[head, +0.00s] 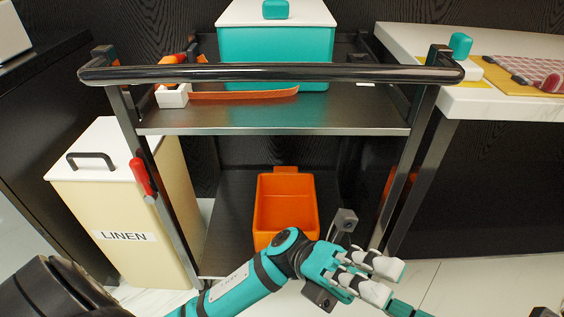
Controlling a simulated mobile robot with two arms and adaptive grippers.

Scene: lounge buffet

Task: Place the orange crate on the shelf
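The orange crate (286,211) is empty, with its open top facing up and a tab at its back edge. It appears to sit on the dark lower shelf (232,220) of a metal cart, below the cart's grey upper shelf (330,112). My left gripper (388,282) is in front of the cart, to the right of the crate's near end. Its pale fingers look apart, with nothing between them. My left arm hides part of the crate's near end.
The cart's black handle bar (270,73) spans its front. A teal bin with white lid (275,45) and an orange strap (245,94) lie on its upper level. A LINEN bin (115,205) stands left. A white-topped counter (500,102) stands right.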

